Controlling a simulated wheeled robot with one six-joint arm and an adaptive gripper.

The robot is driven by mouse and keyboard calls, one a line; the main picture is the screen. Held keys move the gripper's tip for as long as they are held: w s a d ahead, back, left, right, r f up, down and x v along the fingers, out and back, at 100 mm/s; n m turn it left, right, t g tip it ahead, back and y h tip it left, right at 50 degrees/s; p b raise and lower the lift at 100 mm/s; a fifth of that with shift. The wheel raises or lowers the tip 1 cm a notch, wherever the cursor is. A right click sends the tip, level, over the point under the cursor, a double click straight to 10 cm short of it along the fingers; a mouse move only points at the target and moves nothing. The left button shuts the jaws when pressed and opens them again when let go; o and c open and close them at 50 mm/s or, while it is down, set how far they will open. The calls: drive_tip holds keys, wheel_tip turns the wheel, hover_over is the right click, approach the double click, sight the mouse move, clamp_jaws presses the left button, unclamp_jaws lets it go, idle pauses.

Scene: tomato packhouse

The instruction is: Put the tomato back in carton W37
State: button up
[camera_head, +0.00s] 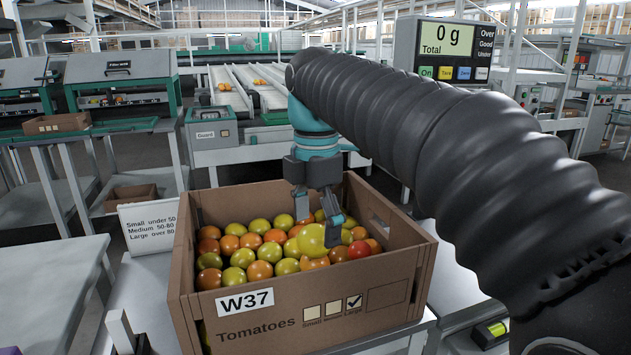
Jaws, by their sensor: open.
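The carton W37 (290,325) is a brown open box with a white W37 label and a tick at "Large". It stands on a table in front of me and holds several red, orange and yellow-green tomatoes. My gripper (319,222) is open and points down inside the carton's opening. A larger yellow-green tomato (311,240) lies at its fingertips, on or just above the other tomatoes. I cannot tell whether a finger touches it. The fingers hide part of the tomatoes behind them.
A scale display (446,50) reads 0 g at the upper right. A size sign (151,228) stands left of the carton. The carton's walls rise around my gripper. A conveyor (245,90) with a few tomatoes runs behind. My dark sleeved arm covers much of the right side.

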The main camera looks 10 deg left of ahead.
sight(316, 227)
wheel_tip(316, 227, up, 12)
drive_tip(key=p, duration=0.1)
drive_tip(key=shift+f, duration=0.15)
idle(0.3)
drive_tip(key=s+d+f+m+t, duration=0.15)
drive_tip(key=d+f+m, duration=0.25)
drive_tip(key=d+m, duration=0.4)
drive_tip(key=s+d+f+m+t, duration=0.1)
drive_tip(key=s+d+f+m, duration=0.2)
drive_tip(key=d+f+m, duration=0.45)
drive_tip(key=s+d+f+m+t, duration=0.3)
drive_tip(key=s+d+f+m, duration=0.8)
drive_tip(key=f, duration=0.4)
drive_tip(key=shift+d, duration=0.35)
